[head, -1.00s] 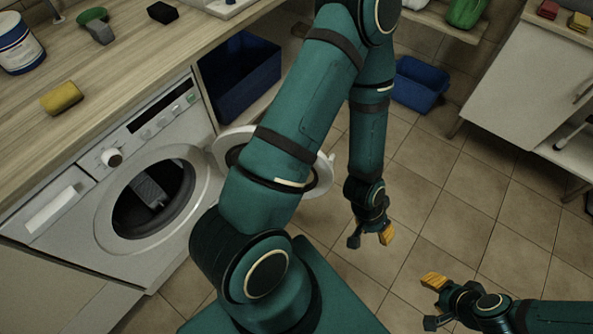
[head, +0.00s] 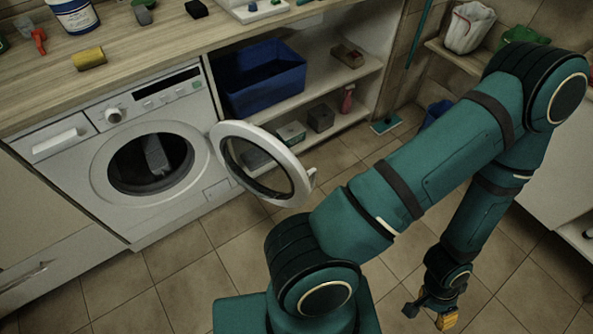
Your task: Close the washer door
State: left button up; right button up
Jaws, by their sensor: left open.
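The white washer (head: 75,180) stands under the counter at the left, with its round drum opening (head: 150,163) uncovered. A grey item is visible inside the drum. The washer door (head: 287,155), a white ring with a clear middle, stands wide open, swung out to the right of the opening. My left gripper (head: 429,312) is open and empty, low over the floor at the lower right. It is well to the right of the door and apart from it. My right gripper is out of view.
A wooden counter (head: 110,75) above the washer holds a yellow sponge (head: 88,58) and a tub. Right of the washer, open shelves hold a blue bin (head: 262,80) and small boxes. The tiled floor (head: 190,270) before the washer is mostly clear.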

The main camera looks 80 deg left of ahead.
aim_at(216, 140)
jog(key=i+u, duration=0.35)
jog(key=i+l+u, duration=0.1)
jog(key=i+u, duration=0.25)
jog(key=i+l+u, duration=0.15)
jog(key=u, duration=0.2)
jog(key=i+u, duration=0.2)
jog(key=u, duration=0.3)
jog(key=i+u, duration=0.2)
jog(key=u, duration=0.25)
jog(key=i+l+u, duration=0.1)
jog(key=u, duration=0.4)
jog(key=i+u, duration=0.2)
jog(key=u, duration=0.25)
jog(key=i+l+u, duration=0.15)
jog(key=u, duration=0.3)
jog(key=i+l+u, duration=0.15)
jog(key=u, duration=0.3)
jog(key=i+l+u, duration=0.15)
jog(key=u, duration=0.2)
jog(key=i+l+u, duration=0.1)
jog(key=l+u, duration=0.15)
jog(key=u, duration=0.15)
jog(key=i+l+u, duration=0.1)
jog(key=l+u, duration=0.45)
jog(key=k+l+u, duration=0.2)
jog(key=k+l+z, duration=0.25)
jog(key=l, duration=0.15)
jog(key=i, duration=0.1)
